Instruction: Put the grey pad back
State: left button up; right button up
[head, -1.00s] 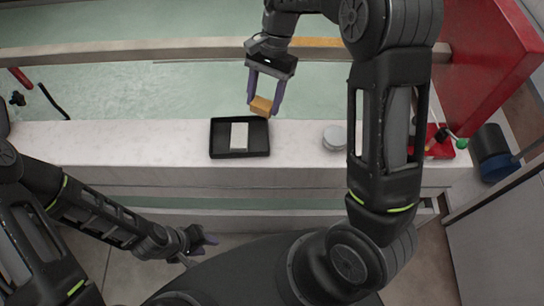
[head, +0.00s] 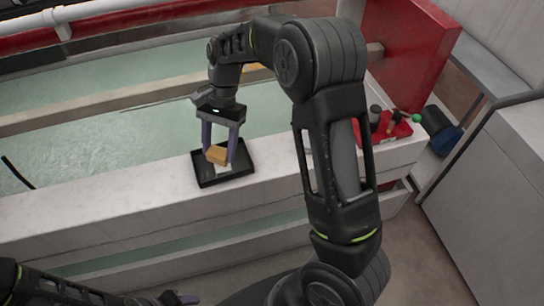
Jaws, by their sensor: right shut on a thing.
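My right gripper (head: 218,160) is shut on a tan-orange block (head: 217,155), with one purple finger on each side. It holds the block over a shallow black tray (head: 208,181) on the white ledge. A pale grey-white pad (head: 224,168) lies in the tray, mostly hidden below the block. I cannot tell whether the block touches the pad. My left gripper (head: 181,299) is low at the bottom edge, away from the tray and partly cut off. Its opening is unclear.
The white ledge (head: 110,205) is clear left of the tray. A pale green glass surface (head: 90,150) lies behind it. My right arm covers part of the ledge to the right. A red panel (head: 410,50) and a red block with small knobs (head: 392,128) stand at right.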

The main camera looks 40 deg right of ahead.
pick_arm(q)
jog(key=f+b, duration=0.7)
jog(key=shift+w+d+f, duration=0.15)
jog(key=shift+w+f, duration=0.1)
jog(key=shift+f, duration=0.15)
notch_tip(320, 180, down, 3)
jog(key=b, duration=0.3)
jog(key=shift+w+b, duration=0.15)
jog(key=shift+b, duration=0.15)
pick_arm(e)
jog(key=w+d+f+m+t+h, duration=0.1)
jog(key=w+d+f+m+t, duration=0.2)
jog(key=d+f+m, duration=0.4)
jog(key=w+d+f+m+t, duration=0.3)
jog(key=d+f+m, duration=0.4)
jog(key=d+m, duration=0.5)
jog(key=w+d, duration=0.1)
jog(key=d, duration=0.2)
jog(key=shift+d+f+t+h, duration=0.3)
jog(key=shift+d+f+h, duration=0.05)
jog(key=shift+d+h, duration=0.05)
pick_arm(q)
jog(key=shift+f, duration=0.1)
pick_arm(e)
jog(key=shift+w+f, duration=0.1)
jog(key=shift+f, duration=3)
jog(key=shift+f, duration=1.95)
